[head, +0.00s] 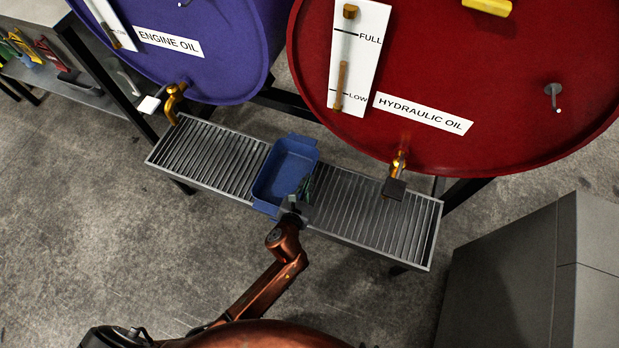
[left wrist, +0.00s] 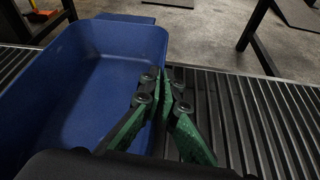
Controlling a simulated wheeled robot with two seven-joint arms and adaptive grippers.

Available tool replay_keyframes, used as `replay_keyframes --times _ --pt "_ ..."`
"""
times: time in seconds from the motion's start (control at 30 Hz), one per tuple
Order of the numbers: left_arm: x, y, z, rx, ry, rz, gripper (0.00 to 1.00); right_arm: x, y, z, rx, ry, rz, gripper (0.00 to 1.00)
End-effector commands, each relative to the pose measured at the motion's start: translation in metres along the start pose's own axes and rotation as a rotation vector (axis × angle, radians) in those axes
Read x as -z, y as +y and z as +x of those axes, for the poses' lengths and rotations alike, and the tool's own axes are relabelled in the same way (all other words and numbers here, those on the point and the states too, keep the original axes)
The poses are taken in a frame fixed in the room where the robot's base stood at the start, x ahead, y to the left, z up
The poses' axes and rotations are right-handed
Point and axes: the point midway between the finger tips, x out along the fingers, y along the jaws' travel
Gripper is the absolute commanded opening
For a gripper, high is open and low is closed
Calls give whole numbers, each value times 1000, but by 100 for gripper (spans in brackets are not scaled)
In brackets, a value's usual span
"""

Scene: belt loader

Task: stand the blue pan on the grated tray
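The blue pan (head: 285,172) is upright over the middle of the grated tray (head: 190,152), its ends reaching about the tray's long edges. Whether it rests on the bars or hangs just above them I cannot tell. In the left wrist view the pan (left wrist: 95,85) fills the left side, with the tray's bars (left wrist: 262,115) to its right. My left gripper (head: 302,192) is at the pan's right wall. Its green fingers (left wrist: 164,90) are closed about that wall, one inside and one outside. The pan looks empty. My right gripper is out of view.
A purple engine oil drum (head: 225,50) and a red hydraulic oil drum (head: 480,70) stand behind the tray. Their taps (head: 174,100) (head: 397,170) overhang it. A grey cabinet (head: 540,270) is at right; a shelf with tools (head: 85,92) is at left. Both tray ends are bare.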

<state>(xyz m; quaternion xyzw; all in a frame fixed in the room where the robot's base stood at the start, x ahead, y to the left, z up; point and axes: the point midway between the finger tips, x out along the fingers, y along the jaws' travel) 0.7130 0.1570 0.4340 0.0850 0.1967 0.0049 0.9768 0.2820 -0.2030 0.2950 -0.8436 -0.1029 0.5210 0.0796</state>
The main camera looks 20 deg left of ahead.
Motion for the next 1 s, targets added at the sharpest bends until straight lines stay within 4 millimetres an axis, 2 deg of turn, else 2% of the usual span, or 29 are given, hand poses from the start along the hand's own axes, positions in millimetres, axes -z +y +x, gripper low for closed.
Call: replay_keyframes --times 0.43,0.73,1.0 --pt "1 0 1 -1 -4 3 0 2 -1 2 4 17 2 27" --pt "2 -1 1 -1 -1 0 22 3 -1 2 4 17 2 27" --pt "2 -1 1 0 -1 -1 22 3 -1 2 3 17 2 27"
